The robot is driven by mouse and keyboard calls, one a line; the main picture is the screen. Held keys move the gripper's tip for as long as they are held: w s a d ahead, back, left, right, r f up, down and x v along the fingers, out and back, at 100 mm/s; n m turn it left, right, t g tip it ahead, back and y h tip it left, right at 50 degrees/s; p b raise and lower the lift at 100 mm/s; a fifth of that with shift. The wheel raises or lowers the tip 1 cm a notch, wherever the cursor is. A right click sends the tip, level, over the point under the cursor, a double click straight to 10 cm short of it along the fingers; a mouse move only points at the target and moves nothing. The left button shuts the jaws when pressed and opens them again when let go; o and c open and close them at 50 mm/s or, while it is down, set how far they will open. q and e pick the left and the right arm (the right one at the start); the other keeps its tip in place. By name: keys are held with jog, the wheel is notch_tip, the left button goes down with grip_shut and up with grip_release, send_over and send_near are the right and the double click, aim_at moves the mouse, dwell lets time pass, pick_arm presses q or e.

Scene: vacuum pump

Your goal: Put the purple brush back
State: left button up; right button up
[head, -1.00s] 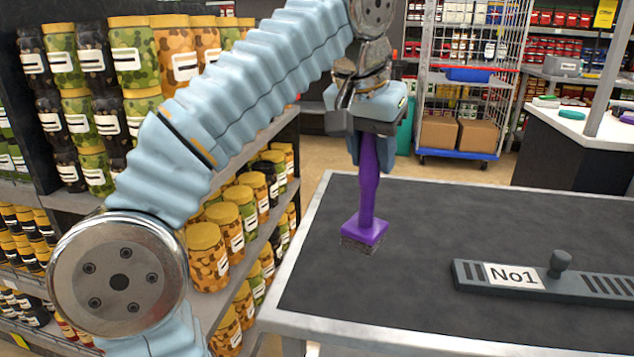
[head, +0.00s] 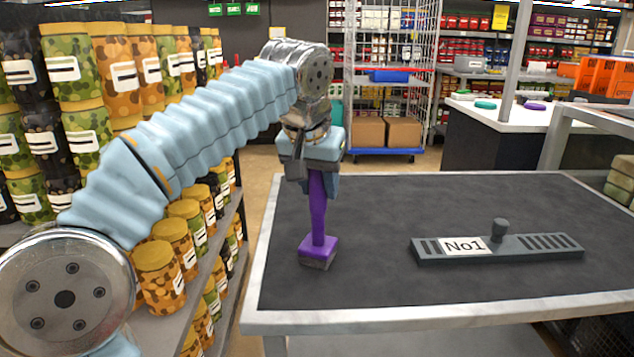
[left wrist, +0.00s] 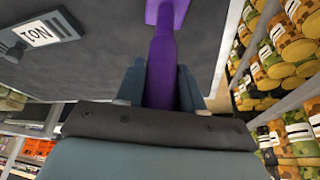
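The purple brush (head: 318,212) hangs upright, its handle held between the fingers of my left gripper (head: 314,172). Its square head with grey bristles points down near the left part of the dark table top (head: 380,215). I cannot tell whether the bristles touch the table. In the left wrist view the purple handle (left wrist: 162,65) runs between the two fingers of the left gripper (left wrist: 161,85). My right gripper is not in view.
A grey plate with a knob and a "No1" label (head: 545,245) lies on the table, right of the brush. Shelves of jars (head: 165,285) stand close on the left. The table between brush and plate is clear. A wire trolley (head: 390,110) stands behind.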

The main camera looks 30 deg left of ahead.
pick_arm(q)
jog(key=o, duration=0.4)
jog(key=shift+r, duration=0.35)
jog(key=p+v, duration=0.1)
jog(key=v, duration=1)
jog(key=shift+s+r, duration=0.15)
jog(key=shift+r, duration=0.15)
